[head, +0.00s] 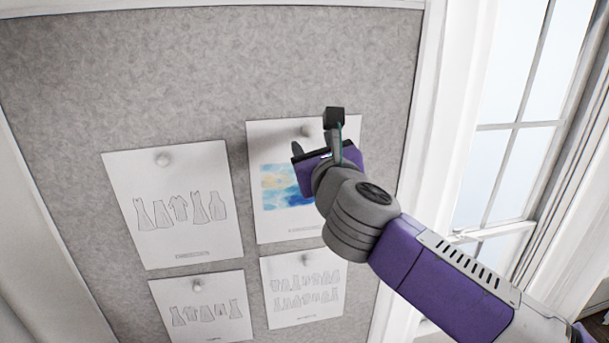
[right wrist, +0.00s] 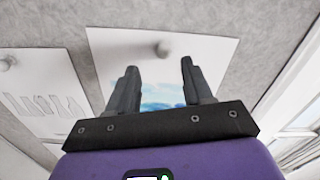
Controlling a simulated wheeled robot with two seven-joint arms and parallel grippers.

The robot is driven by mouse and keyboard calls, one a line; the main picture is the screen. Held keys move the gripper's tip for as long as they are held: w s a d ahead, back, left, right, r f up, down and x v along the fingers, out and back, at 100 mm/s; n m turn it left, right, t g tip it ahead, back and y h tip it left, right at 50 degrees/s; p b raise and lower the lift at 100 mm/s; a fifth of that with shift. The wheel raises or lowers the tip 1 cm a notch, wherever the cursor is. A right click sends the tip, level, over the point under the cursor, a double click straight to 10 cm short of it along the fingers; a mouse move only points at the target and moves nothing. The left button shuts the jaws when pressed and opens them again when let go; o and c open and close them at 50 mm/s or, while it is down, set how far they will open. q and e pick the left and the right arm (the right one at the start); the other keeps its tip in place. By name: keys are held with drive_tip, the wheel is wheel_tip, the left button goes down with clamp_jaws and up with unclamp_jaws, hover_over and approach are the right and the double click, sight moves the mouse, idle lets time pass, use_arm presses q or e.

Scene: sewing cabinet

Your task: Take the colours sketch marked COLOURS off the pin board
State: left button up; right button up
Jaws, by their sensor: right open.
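The colours sketch (head: 285,190) is a white sheet with a blue and yellow painted patch, pinned at the upper right of the group on the grey pin board (head: 220,70). Its printed label is too small to read. My right gripper (head: 326,132) is in front of the sheet's upper right part and covers some of it. In the right wrist view its two fingers (right wrist: 160,68) are apart and empty. The sheet's round pale pin (right wrist: 163,48) shows just beyond and between the fingertips, apparently not gripped. My left gripper is not in view.
A clothing sketch (head: 175,205) hangs to the left, with two more below, at the lower left (head: 203,308) and lower right (head: 303,290). The board's white frame (head: 412,110) and a window (head: 515,130) stand to the right. The board above is bare.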

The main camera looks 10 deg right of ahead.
sight(310, 134)
drive_tip(key=w, duration=0.2)
drive_tip(key=w+p, duration=0.1)
drive_tip(key=w, duration=0.2)
drive_tip(key=shift+w+d, duration=0.4)
drive_tip(key=shift+s, duration=0.1)
clamp_jaws()
